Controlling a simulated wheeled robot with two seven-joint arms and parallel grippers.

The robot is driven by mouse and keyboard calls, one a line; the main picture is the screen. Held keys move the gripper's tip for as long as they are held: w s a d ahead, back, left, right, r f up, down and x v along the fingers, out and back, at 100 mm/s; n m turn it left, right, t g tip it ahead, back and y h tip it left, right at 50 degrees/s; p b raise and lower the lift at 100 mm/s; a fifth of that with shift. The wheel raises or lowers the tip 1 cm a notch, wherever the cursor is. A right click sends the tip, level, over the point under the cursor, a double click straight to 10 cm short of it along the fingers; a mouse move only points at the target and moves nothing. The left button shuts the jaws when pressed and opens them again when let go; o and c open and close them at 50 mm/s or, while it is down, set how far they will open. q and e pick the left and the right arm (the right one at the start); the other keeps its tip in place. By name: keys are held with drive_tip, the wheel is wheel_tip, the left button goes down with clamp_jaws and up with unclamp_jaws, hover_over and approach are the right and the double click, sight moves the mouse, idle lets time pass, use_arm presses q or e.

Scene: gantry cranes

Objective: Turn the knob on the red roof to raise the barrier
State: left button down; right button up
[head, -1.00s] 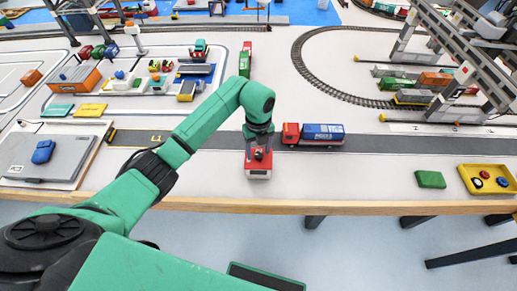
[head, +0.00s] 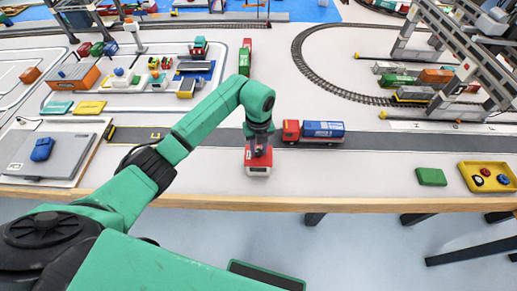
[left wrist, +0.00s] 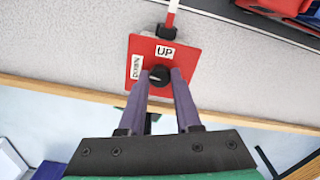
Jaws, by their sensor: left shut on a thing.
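The small hut with the red roof (head: 258,161) stands near the table's front edge, beside the grey road. The left wrist view shows its red roof (left wrist: 140,56) from above, with a black knob (left wrist: 159,75) and labels, one reading "UP". My left gripper (left wrist: 161,76) is shut on the knob, one purple finger on each side. In the head view my left gripper (head: 259,148) reaches down onto the roof. The red-and-white barrier arm (left wrist: 172,14) extends from a black mount at the roof's far side; its tilt cannot be told. My right gripper is not in view.
A red truck with a blue load (head: 314,132) stands on the road just right of the hut. A green block (head: 431,177) and a yellow tray (head: 466,173) lie farther right. The tabletop between hut and green block is clear.

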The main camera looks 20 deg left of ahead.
use_arm(q)
drive_tip(key=m+b, duration=0.3)
drive_tip(key=m, duration=0.1)
drive_tip(key=shift+f+m, duration=0.15)
drive_tip(key=shift+m, duration=0.25)
drive_tip(key=m+b, duration=0.3)
drive_tip(key=m, duration=0.1)
drive_tip(key=shift+w+m, duration=0.1)
drive_tip(key=shift+m, duration=0.2)
drive_tip(key=m+b, duration=0.3)
drive_tip(key=m, duration=0.1)
drive_tip(key=shift+r+m+b, duration=0.25)
drive_tip(key=shift+m+b, duration=0.7)
drive_tip(key=shift+m, duration=0.75)
drive_tip(key=c, duration=0.6)
unclamp_jaws()
